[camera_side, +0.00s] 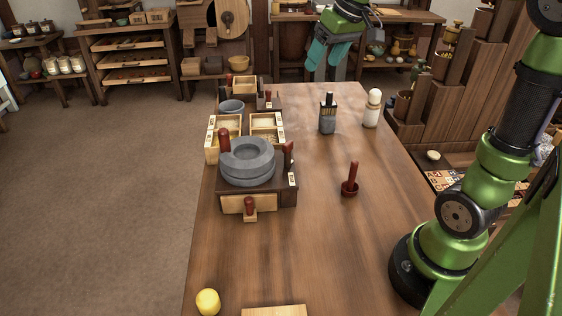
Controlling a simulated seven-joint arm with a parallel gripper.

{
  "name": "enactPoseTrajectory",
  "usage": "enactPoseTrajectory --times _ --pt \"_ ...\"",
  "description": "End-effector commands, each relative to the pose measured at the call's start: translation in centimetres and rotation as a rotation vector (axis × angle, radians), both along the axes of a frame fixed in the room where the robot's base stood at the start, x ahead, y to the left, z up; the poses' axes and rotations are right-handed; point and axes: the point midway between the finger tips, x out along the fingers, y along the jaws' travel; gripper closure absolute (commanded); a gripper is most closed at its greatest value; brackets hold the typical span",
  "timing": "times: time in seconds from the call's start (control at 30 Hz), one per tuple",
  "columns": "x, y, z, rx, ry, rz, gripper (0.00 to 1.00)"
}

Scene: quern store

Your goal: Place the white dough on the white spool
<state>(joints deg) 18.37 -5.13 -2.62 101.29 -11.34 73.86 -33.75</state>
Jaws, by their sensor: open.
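My gripper (327,60) hangs above the far end of the wooden table, with its two teal fingers apart and nothing seen between them. A white upright cylinder (370,117) stands at the table's far right, below and to the right of my gripper. A rounded pale piece (375,97) sits at its top. They may be the white spool and the white dough, but I cannot tell for sure at this size. No other piece on the table is clearly white dough or a white spool.
The grey quern stone (248,162) sits on a dark box at the table's left, with wooden trays (268,126) behind. A dark holder (327,118) and red mortar (350,187) stand to its right. A yellow ball (207,302) lies at the near left.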

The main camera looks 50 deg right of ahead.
Motion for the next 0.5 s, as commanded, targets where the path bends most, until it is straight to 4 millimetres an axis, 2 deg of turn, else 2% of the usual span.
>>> enactPoseTrajectory --times 0.03,0.1,0.2,0.33,0.5 --pt "-1.9 3.0 0.0 0.021 -0.038 -0.001 0.33" --pt "-4.3 6.3 -0.6 0.063 -0.083 -0.022 0.33" --pt "-7.7 10.0 -2.2 0.124 -0.137 -0.051 0.33" --pt "-11.0 12.9 -4.3 0.193 -0.186 -0.084 0.33" --pt "-13.0 14.3 -6.0 0.240 -0.212 -0.110 0.33"
